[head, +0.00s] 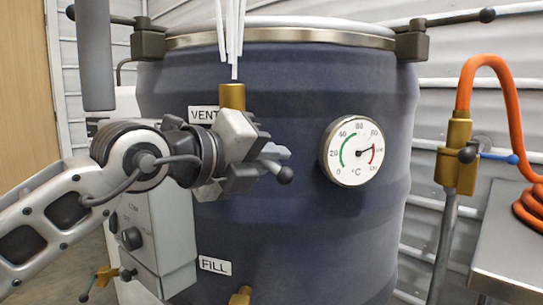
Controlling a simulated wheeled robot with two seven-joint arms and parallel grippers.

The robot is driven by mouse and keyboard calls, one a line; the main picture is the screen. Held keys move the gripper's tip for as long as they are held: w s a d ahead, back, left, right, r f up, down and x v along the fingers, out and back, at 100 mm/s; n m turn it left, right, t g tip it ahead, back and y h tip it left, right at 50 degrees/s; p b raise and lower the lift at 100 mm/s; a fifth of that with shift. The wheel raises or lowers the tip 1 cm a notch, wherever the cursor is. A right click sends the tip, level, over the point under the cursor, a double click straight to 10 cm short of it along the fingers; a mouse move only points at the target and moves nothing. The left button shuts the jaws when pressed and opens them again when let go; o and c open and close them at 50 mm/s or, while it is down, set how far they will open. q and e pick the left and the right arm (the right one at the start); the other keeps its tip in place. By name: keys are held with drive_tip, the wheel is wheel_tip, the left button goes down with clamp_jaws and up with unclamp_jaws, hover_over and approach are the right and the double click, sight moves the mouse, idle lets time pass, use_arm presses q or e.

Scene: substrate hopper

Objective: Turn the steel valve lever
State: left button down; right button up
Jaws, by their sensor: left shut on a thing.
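The steel valve lever (277,168) shows as a short grey bar with a dark ball end, sticking out to the right at the vent valve. The brass vent pipe (232,96) stands above it beside the VENT label (203,114). My left gripper (252,162) reaches in from the left and is shut on the lever. Its fingers hide most of the valve body and the lever's root. White streaks rise from the top of the vent pipe. My right gripper is not in view.
The blue hopper drum (290,235) carries a round dial gauge (353,151) right of the lever. A control box (160,235) stands below my arm. At right are an orange hose (511,95), a brass valve with blue lever (500,157) and a metal table (510,255).

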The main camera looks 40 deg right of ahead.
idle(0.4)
use_arm(q)
drive_tip(key=c, duration=1.5)
unclamp_jaws()
drive_tip(key=shift+o, duration=0.2)
drive_tip(key=shift+a, duration=0.15)
drive_tip(key=v, duration=0.7)
drive_tip(key=shift+a+b, duration=0.15)
drive_tip(key=shift+b, duration=0.25)
